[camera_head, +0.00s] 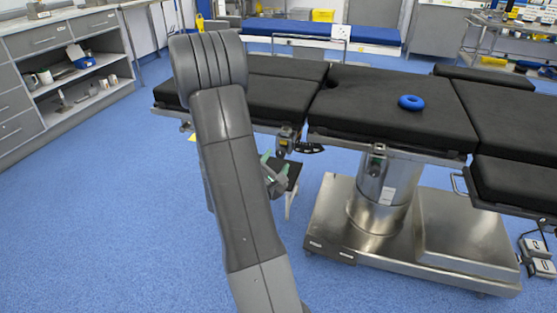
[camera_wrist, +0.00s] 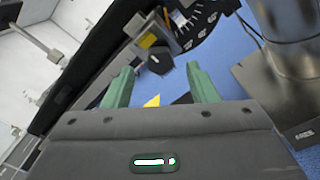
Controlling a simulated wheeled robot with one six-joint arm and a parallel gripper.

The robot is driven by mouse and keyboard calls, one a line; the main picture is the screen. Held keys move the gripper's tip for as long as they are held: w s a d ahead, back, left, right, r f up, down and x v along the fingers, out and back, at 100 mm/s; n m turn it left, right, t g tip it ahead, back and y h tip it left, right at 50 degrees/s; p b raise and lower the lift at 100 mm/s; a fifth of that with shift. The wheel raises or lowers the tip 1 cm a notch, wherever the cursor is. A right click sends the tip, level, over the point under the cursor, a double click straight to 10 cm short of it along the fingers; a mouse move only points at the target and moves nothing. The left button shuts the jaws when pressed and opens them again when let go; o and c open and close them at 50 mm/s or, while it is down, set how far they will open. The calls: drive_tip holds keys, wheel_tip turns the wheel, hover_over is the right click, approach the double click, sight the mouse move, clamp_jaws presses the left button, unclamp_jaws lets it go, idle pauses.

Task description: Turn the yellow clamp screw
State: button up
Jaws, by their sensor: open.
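My gripper (camera_wrist: 160,75) is open, its two green fingers apart with nothing held between them. In the head view my gripper (camera_head: 274,167) is partly hidden behind my arm, just in front of and below the table's side rail. A dark metal clamp (camera_wrist: 160,50) sits beyond the fingertips, near the top centre of the wrist view. A small yellow patch (camera_wrist: 147,41) on it looks like the clamp screw. The clamp also shows in the head view (camera_head: 286,138), at the table edge; its yellow screw is too small there to make out clearly. The fingers look apart from the clamp.
The black padded operating table (camera_head: 390,108) stands on a steel column (camera_head: 378,192) and wide base (camera_head: 340,228). A blue ring (camera_head: 411,102) lies on the pad. A black curved scale plate (camera_head: 309,149) is beside the clamp. Blue floor (camera_head: 120,210) is free at left.

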sight(281, 153)
drive_tip(key=shift+x, duration=1.4)
drive_tip(key=shift+c, duration=0.4)
drive_tip(key=c, duration=0.9)
